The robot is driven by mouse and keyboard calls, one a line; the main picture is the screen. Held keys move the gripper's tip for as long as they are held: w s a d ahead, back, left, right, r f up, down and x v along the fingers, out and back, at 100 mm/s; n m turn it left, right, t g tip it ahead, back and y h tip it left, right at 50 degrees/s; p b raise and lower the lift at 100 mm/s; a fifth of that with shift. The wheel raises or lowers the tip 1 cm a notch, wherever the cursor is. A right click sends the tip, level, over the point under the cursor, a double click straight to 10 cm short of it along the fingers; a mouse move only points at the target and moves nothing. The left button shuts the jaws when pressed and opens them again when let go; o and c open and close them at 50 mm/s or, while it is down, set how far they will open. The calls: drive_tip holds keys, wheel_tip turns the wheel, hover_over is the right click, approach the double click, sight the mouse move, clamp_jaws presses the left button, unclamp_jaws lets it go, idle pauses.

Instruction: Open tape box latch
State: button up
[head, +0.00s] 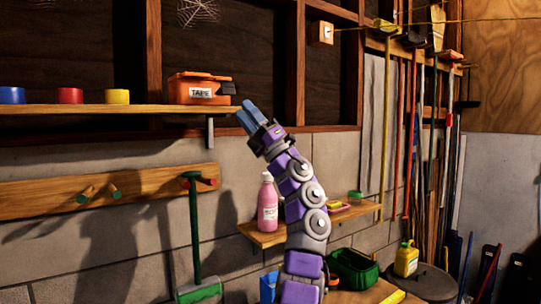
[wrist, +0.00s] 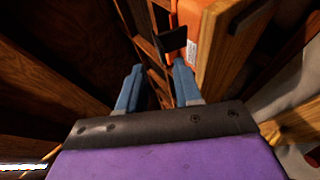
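The orange tape box (head: 180,88) with a white "TAPE" label sits on the wooden shelf at the upper left of the head view. Its dark latch (head: 227,88) sticks out at the box's right end. My gripper (head: 246,108), with blue fingers, is raised just right of and slightly below the latch. In the wrist view the gripper (wrist: 158,66) is open, its two fingers apart with nothing between them. The latch (wrist: 171,40) shows just beyond the fingertips, and the box (wrist: 190,14) is behind it at the top. The latch and fingers look apart.
The shelf (head: 110,110) also holds blue, red and yellow tape rolls (head: 70,96); its bracket (head: 209,132) is close to my gripper. A lower shelf (head: 262,236) carries a pink bottle (head: 267,205). Long-handled tools (head: 415,130) hang at right. Space right of the box is clear.

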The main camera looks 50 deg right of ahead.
drive_tip(key=v, duration=1.1)
drive_tip(key=shift+w+a, duration=0.1)
